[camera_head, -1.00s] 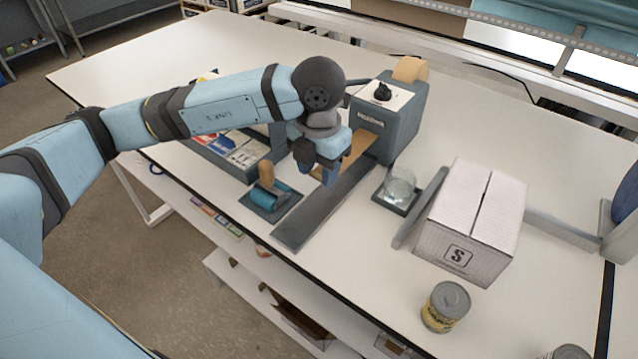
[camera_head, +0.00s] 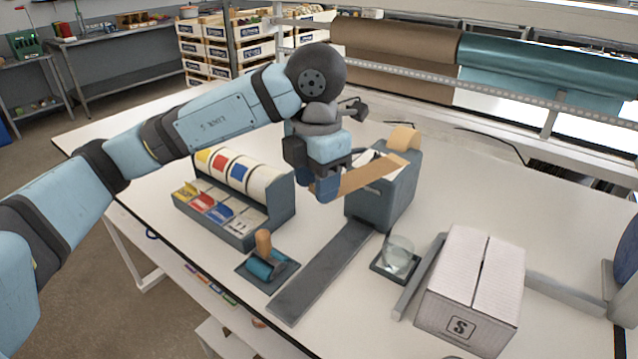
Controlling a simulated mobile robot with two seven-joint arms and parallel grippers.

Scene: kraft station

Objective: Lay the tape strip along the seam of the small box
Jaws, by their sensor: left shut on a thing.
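The tape strip (camera_head: 366,176) is a flat tan band. My left gripper (camera_head: 326,192) is shut on its left end and holds it in the air in front of the grey tape dispenser (camera_head: 397,192). The strip's far end reaches the dispenser's top; I cannot tell whether it is still joined there. The small box (camera_head: 472,282) is a white carton marked S, at the right of the table. A narrow seam (camera_head: 482,269) runs between its top flaps, with no tape visible on it. My right gripper is not in view.
A roller with a wooden handle (camera_head: 265,257) stands left of a flat grey strip (camera_head: 322,271). A label rack (camera_head: 275,200) is behind it. A glass cup (camera_head: 398,256) and grey rails (camera_head: 420,277) stand beside the box. The table between dispenser and box is mostly clear.

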